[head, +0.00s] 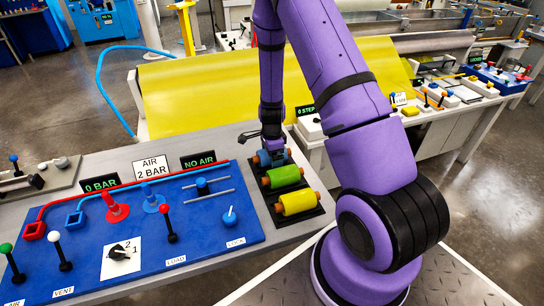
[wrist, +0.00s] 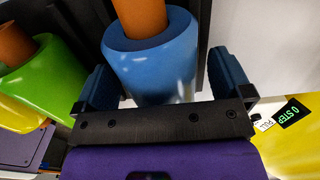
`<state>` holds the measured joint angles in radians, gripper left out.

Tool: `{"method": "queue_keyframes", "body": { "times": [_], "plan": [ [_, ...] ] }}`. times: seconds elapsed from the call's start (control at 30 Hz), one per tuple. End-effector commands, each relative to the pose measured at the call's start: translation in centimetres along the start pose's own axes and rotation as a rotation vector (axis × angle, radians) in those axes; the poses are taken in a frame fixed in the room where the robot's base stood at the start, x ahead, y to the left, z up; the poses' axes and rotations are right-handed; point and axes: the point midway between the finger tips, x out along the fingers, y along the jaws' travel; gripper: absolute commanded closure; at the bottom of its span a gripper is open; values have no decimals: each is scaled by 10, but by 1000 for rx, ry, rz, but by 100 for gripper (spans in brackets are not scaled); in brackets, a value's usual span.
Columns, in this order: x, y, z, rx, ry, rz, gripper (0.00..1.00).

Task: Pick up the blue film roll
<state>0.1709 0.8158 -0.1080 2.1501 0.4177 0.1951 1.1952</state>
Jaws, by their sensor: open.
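The blue film roll (head: 265,158) lies at the far end of a dark rack, above the green roll in the head view, partly hidden by my gripper. In the wrist view the blue roll (wrist: 152,62), with an orange core, fills the space between my two fingers. My gripper (wrist: 165,88) is open, with one finger on each side of the blue roll. A gap shows between the right finger and the roll; contact at the left finger cannot be told. In the head view my gripper (head: 271,145) is over the blue roll.
A green roll (head: 283,177) and a yellow roll (head: 297,202) lie close by on the rack (head: 312,214). A blue control panel (head: 190,225) with levers and knobs is to the left. A yellow film sheet (head: 200,90) stretches behind.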

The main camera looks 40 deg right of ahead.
Motion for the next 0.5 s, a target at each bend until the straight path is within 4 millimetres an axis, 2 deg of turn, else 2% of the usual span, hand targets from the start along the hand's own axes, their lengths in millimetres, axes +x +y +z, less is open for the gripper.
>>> {"method": "queue_keyframes", "body": {
  "times": [0.03,0.3,0.5],
  "plan": [
    [0,0,0,0,0,0,3],
    [0,0,0,0,0,0,65],
    [-1,0,0,0,0,-1,66]
  ]
}}
